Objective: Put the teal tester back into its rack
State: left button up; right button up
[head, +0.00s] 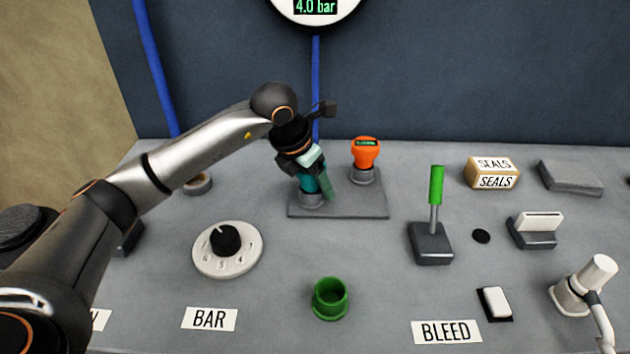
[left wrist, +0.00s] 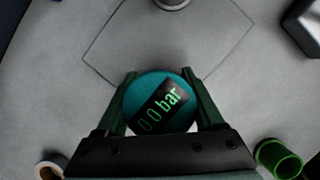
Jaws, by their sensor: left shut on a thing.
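The teal tester (head: 308,183) is upright or nearly so in the head view, at the left socket (head: 312,201) of the grey rack plate (head: 350,207). My left gripper (head: 315,172) is shut on it from above. In the left wrist view the tester's round top (left wrist: 160,100) sits between the two green fingers, with a display reading 0.0 bar. The tester's lower end meets the socket in the head view; I cannot tell how deep it sits. My right gripper is not in view.
An orange tester (head: 366,150) stands in the rack's right socket. A dial (head: 227,248), a green cup (head: 330,298) and a green-handled lever (head: 435,200) stand nearby. A gauge (head: 315,8) reading 4.0 bar is on the back wall, with a blue pipe below it.

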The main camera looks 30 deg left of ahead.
pick_arm(q)
jog(key=o, duration=1.5)
jog(key=v, duration=1.2)
jog(key=shift+s+a+r, duration=0.1)
jog(key=shift+r, duration=0.2)
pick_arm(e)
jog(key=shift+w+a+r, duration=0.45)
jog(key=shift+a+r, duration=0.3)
